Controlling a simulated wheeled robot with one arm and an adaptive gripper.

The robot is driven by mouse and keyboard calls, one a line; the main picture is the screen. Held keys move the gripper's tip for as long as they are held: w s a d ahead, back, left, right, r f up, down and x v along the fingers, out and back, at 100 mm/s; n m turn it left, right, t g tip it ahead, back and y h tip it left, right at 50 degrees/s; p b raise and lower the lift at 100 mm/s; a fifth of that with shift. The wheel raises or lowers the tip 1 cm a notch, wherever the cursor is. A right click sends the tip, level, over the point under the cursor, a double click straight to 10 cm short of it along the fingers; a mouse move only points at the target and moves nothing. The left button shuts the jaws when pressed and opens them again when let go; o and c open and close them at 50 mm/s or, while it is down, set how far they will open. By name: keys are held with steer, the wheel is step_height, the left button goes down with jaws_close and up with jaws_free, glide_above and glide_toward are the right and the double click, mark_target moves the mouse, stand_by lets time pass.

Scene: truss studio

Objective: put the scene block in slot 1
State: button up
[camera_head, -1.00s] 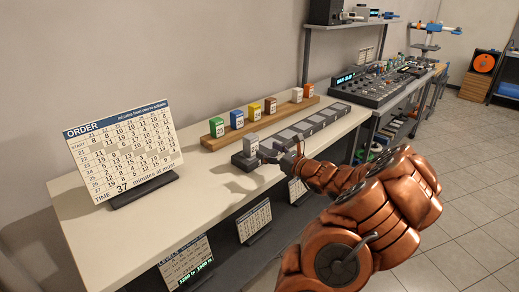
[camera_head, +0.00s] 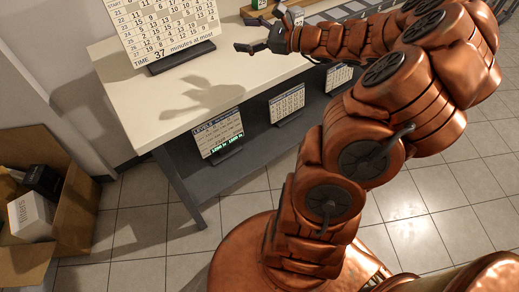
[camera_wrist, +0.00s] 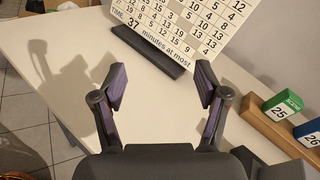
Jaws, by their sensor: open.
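My gripper (camera_head: 262,29) is open and empty above the white table, in front of the order board. In the wrist view its two fingers (camera_wrist: 161,84) are spread wide with only bare tabletop between them. A pale grey block (camera_head: 297,15) stands at the near end of the dark slotted strip (camera_head: 328,14), just right of my gripper and apart from its fingers. A green scene block marked 25 (camera_wrist: 281,106) and a blue one marked 26 (camera_wrist: 309,131) sit on the wooden rack (camera_wrist: 262,126). The other rack blocks and most slots are out of view or hidden by my arm.
The order board (camera_head: 165,28) reads 37 minutes at most and stands on the white table (camera_head: 130,72). Smaller boards, including a levels board (camera_head: 217,134), stand on the shelf below. An open cardboard box (camera_head: 75,215) is on the floor at left. The tabletop's near left is clear.

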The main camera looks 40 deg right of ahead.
steer(key=s+a+f+n+g+y, duration=0.1)
steer(key=s+a+n+g, duration=0.3)
steer(key=a, duration=0.4)
steer(key=s+a+n+g, duration=0.3)
steer(key=a+n, duration=0.2)
steer(key=a, duration=0.3)
steer(key=s+a+f+n+g+y, duration=0.1)
steer(key=s+a+n+g, duration=0.3)
steer(key=a, duration=0.5)
steer(key=s+a+f+n+g+h, duration=0.1)
steer(key=s+f+n+g+h, duration=0.1)
steer(key=s+n, duration=0.35)
steer(key=s+a+f+n+g+h, duration=0.2)
steer(key=s+h, duration=0.1)
steer(key=s, duration=0.5)
steer(key=s+d+f+n+h, duration=0.1)
steer(key=s+d+n+h, duration=0.3)
steer(key=s+d, duration=0.3)
steer(key=shift+s+n+g+h, duration=0.35)
steer(key=shift+s+g+h, duration=0.05)
steer(key=shift+s+h, duration=0.3)
step_height(320, 180, up, 7)
steer(key=p, duration=0.7)
